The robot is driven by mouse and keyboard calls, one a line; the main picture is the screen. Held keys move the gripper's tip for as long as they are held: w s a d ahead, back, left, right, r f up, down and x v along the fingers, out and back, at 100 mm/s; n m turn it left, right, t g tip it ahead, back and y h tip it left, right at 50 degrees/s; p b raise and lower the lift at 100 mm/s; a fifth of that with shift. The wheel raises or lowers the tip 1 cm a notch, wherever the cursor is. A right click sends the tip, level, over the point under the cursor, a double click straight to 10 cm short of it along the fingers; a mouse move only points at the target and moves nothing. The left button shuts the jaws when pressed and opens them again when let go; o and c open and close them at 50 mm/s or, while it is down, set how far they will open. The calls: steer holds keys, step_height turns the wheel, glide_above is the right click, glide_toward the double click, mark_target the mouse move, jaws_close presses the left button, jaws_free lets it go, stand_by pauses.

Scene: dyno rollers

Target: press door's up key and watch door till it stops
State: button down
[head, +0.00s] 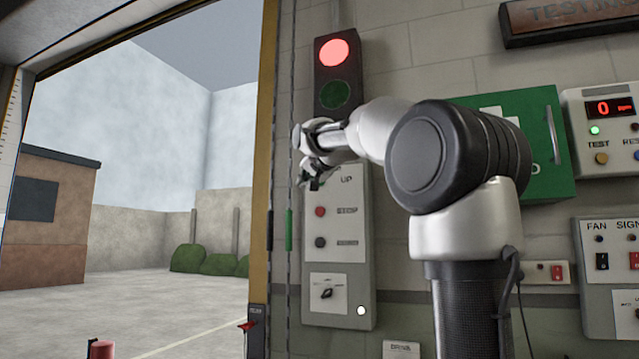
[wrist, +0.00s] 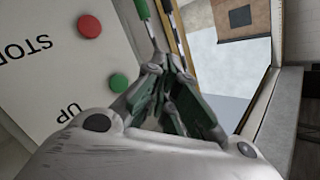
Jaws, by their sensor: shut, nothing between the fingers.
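The door's key panel (head: 345,265) is a grey box on the wall beside the doorway, with an UP label, a red STOP key (head: 320,211) and a dark key (head: 320,243) below. My gripper (head: 312,185) is shut and empty at the panel's top left and hides the up key there. In the wrist view the green up key (wrist: 119,82) shows, with the red key (wrist: 89,26) farther along. The fingers (wrist: 168,72) are beside the green key, apart from it in the picture. The doorway (head: 140,200) stands open onto a yard; I cannot make out the door's lower edge.
A signal lamp (head: 333,53) above the panel glows red. A yellow door post (head: 262,150) and hanging cords run close left of my gripper. A green cabinet (head: 545,120) and test panels (head: 605,105) are right of my arm. A red-topped post (head: 102,349) stands low left.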

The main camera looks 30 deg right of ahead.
steer(key=w+d, duration=0.4)
steer(key=d, duration=0.1)
steer(key=shift+w+d, duration=0.3)
steer(key=shift+d, duration=0.05)
steer(key=shift+d, duration=0.1)
stand_by(1.2)
steer(key=shift+w+d, duration=0.25)
steer(key=shift+w+d, duration=0.2)
steer(key=shift+d, duration=0.1)
stand_by(0.7)
steer(key=shift+a, duration=0.1)
steer(key=shift+s+a, duration=0.5)
steer(key=shift+a, duration=0.05)
steer(key=shift+s+a, duration=0.8)
steer(key=shift+a, duration=0.2)
steer(key=shift+s+a, duration=0.75)
steer(key=shift+a, duration=0.2)
